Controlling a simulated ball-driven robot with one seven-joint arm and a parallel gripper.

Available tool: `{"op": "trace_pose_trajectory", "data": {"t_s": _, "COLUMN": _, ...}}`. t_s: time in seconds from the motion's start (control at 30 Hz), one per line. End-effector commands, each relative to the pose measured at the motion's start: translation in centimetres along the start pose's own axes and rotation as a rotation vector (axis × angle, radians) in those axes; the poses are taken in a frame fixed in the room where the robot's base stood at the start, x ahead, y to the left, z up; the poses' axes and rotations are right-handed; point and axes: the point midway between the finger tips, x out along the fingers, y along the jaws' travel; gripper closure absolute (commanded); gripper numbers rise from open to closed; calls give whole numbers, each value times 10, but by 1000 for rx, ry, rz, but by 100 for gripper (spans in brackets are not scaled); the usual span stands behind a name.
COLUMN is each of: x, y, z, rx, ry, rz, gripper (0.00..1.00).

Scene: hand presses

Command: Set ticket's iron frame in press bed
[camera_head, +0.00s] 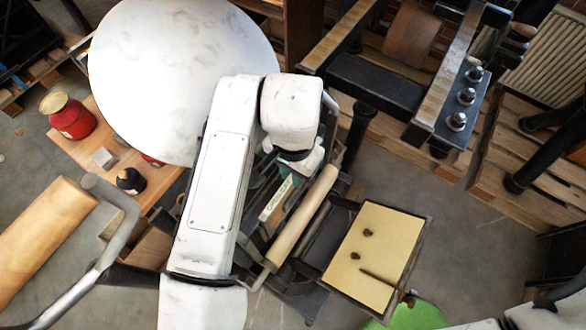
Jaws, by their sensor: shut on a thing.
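My gripper (303,170) hangs below the white wrist, and my arm hides much of it. It is shut on the iron frame (278,197), whose narrow visible part shows a pale strip and a green strip. The frame is tilted over the middle of the small press, close to the bed area and left of the tan roller (302,217). My arm covers the press bed, so I cannot tell whether the frame touches it. The press's platen (372,258) lies open to the right, with yellow packing, two small dark pieces and a thin dark bar on it.
The press's large round white disc (170,60) stands at upper left. A heavy black press (375,85) stands at upper right. A large roller (45,230) is at left. Floor is open at right.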

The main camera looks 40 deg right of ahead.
Motion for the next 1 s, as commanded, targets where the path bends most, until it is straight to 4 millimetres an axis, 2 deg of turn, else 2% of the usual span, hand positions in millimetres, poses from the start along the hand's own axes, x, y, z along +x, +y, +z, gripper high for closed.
{"op": "trace_pose_trajectory", "data": {"t_s": 0.03, "x": 3, "y": 1, "z": 0, "rx": -1, "ry": -2, "rz": 3, "gripper": 100}}
{"op": "trace_pose_trajectory", "data": {"t_s": 0.07, "x": 4, "y": 1, "z": 0, "rx": -1, "ry": -2, "rz": 3, "gripper": 80}}
{"op": "trace_pose_trajectory", "data": {"t_s": 0.33, "x": 3, "y": 1, "z": 0, "rx": -1, "ry": -2, "rz": 2, "gripper": 55}}
{"op": "trace_pose_trajectory", "data": {"t_s": 0.5, "x": 2, "y": 0, "z": 0, "rx": 0, "ry": -2, "rz": 2, "gripper": 54}}
{"op": "trace_pose_trajectory", "data": {"t_s": 0.57, "x": 3, "y": 1, "z": 0, "rx": 0, "ry": -3, "rz": 3, "gripper": 49}}
{"op": "trace_pose_trajectory", "data": {"t_s": 1.0, "x": 2, "y": 0, "z": 0, "rx": 0, "ry": -2, "rz": 2, "gripper": 49}}
